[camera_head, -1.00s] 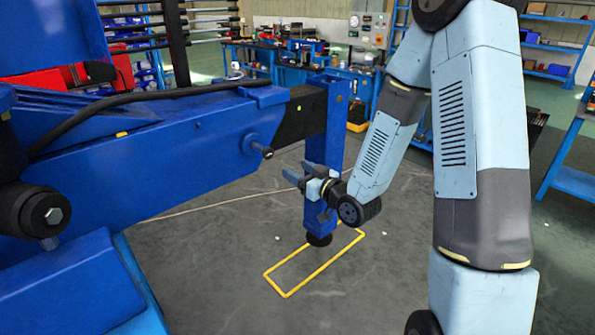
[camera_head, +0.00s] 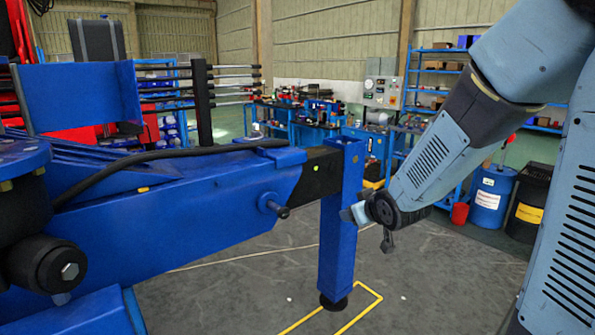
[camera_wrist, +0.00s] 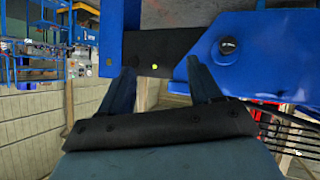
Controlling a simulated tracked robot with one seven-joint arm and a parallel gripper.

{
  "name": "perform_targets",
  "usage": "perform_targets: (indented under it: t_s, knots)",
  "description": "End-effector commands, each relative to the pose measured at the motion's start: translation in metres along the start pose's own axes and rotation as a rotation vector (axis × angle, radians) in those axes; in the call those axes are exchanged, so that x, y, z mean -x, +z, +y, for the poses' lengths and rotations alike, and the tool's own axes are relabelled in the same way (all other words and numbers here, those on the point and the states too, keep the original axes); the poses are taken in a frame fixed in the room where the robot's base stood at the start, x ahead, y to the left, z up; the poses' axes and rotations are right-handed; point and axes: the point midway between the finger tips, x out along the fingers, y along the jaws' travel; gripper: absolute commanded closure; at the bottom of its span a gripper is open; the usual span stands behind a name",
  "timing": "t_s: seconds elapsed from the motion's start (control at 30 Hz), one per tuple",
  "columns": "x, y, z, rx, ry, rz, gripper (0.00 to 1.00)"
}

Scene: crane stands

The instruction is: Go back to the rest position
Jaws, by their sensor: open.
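My gripper (camera_head: 352,213) is in the head view at the end of my light-blue arm, beside the upper part of the blue vertical stand leg (camera_head: 338,250). Its fingers are small and partly hidden there. In the wrist view my gripper (camera_wrist: 160,82) shows two dark fingers spread apart with nothing between them. Beyond them are the black beam end (camera_wrist: 158,45) with a green dot and the blue crane arm (camera_wrist: 250,55). I cannot tell whether the gripper touches the leg.
The blue crane outrigger (camera_head: 170,205) fills the left side. A yellow floor outline (camera_head: 365,308) surrounds the leg's black foot. A blue barrel (camera_head: 491,195) and a dark bin (camera_head: 528,203) stand at the right. Workbenches and shelves line the back. Grey floor right of the leg is clear.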

Motion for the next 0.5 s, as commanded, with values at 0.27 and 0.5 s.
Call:
perform_targets:
  t_s: [0.27, 0.5]
  knots:
    - [0.073, 0.000, 0.028, -0.082, 0.105, -0.173, 0.37]
    - [0.144, 0.011, 0.035, -0.194, 0.150, -0.313, 0.37]
